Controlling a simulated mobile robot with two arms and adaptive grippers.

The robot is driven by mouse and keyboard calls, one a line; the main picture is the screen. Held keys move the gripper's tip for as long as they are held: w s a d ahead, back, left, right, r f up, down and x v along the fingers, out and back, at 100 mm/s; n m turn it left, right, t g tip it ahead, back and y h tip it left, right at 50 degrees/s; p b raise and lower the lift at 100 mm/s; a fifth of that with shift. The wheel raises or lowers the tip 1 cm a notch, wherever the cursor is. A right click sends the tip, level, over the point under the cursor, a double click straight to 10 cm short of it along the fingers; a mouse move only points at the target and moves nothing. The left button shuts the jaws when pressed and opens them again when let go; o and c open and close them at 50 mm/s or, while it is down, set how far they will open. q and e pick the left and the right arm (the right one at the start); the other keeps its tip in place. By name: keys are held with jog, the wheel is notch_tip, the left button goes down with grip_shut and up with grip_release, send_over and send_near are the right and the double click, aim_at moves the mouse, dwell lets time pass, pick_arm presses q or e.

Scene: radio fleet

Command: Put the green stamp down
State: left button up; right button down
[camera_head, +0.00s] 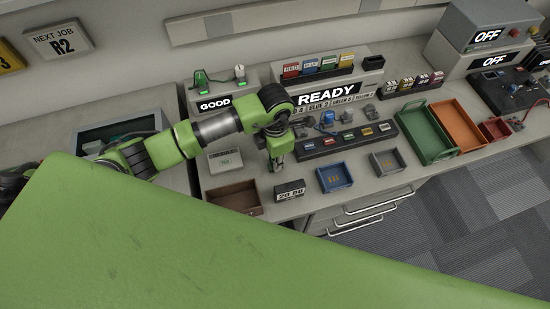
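My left gripper (278,162) points down over the bench, just left of a dark rack (345,143) with coloured labels. Its fingertips are small and dark, and I cannot tell whether they are open or shut or hold anything. I cannot clearly make out the green stamp. A green-labelled block (328,63) stands in the back row between a blue and a yellow one, but I cannot tell whether it is a stamp. My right gripper is not in view.
A brown tray (234,196), a "20.98" display (289,190), a blue tray (334,177) and a grey tray (387,161) line the bench front. A green tray (427,135) and an orange tray (458,125) lie right. A READY display (325,95) stands behind.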

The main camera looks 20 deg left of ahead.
pick_arm(q)
jog(key=o, duration=0.9)
jog(key=shift+f, duration=0.1)
notch_tip(320, 180, up, 11)
jog(key=b, duration=0.3)
jog(key=shift+r, duration=0.7)
